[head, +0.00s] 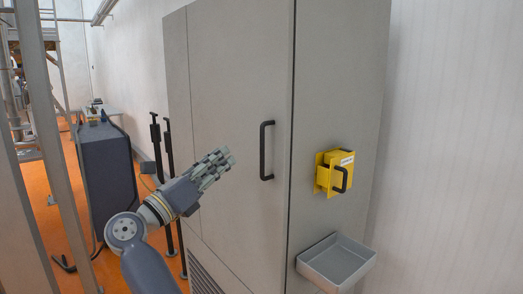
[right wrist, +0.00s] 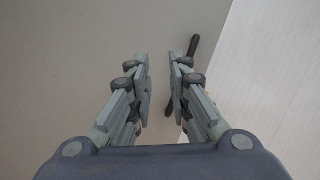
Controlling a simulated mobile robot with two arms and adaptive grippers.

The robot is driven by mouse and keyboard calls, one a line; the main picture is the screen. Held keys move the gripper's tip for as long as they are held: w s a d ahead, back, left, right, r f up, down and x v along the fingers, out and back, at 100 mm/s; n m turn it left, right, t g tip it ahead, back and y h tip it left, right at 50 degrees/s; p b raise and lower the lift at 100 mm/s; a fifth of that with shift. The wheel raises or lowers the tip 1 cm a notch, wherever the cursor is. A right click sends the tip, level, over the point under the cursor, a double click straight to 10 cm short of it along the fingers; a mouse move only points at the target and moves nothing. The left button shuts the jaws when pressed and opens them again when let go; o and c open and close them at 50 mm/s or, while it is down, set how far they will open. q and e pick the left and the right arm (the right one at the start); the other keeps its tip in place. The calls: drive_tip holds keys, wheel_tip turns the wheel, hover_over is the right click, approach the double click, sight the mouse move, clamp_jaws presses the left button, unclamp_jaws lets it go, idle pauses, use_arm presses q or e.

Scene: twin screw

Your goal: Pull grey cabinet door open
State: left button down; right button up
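The grey cabinet door (head: 237,90) is closed, flush with the cabinet front. Its black vertical handle (head: 267,150) sits near the door's right edge. My right gripper (head: 218,165) is in front of the door, left of the handle and apart from it in the head view. In the right wrist view, the fingers (right wrist: 160,82) are apart with nothing between them. There the handle (right wrist: 193,46) shows partly hidden behind the right finger. My left gripper is not in view.
A yellow box (head: 338,168) with a black handle and a grey tray (head: 337,261) are mounted on the panel right of the door. A dark cabinet (head: 108,170) and black posts (head: 155,145) stand to the left. A white wall (head: 455,150) is at the right.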

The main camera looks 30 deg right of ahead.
sight(261, 142)
drive_tip(key=s+r+m+g+y, duration=0.1)
drive_tip(key=s+r+m+y, duration=0.2)
drive_tip(key=s+r+m, duration=0.15)
drive_tip(key=shift+m, duration=0.35)
drive_tip(key=p+x, duration=0.1)
drive_tip(key=x, duration=0.2)
drive_tip(key=f+x, duration=0.1)
drive_tip(key=x, duration=0.3)
drive_tip(key=p+x, duration=0.1)
drive_tip(key=x, duration=0.2)
drive_tip(key=shift+s+d+f+p, duration=0.1)
drive_tip(key=shift+d+f+p, duration=0.05)
drive_tip(key=shift+d+p, duration=0.25)
drive_tip(key=shift+d+f, duration=0.1)
drive_tip(key=shift+d, duration=0.25)
drive_tip(key=shift+c, duration=0.5)
clamp_jaws()
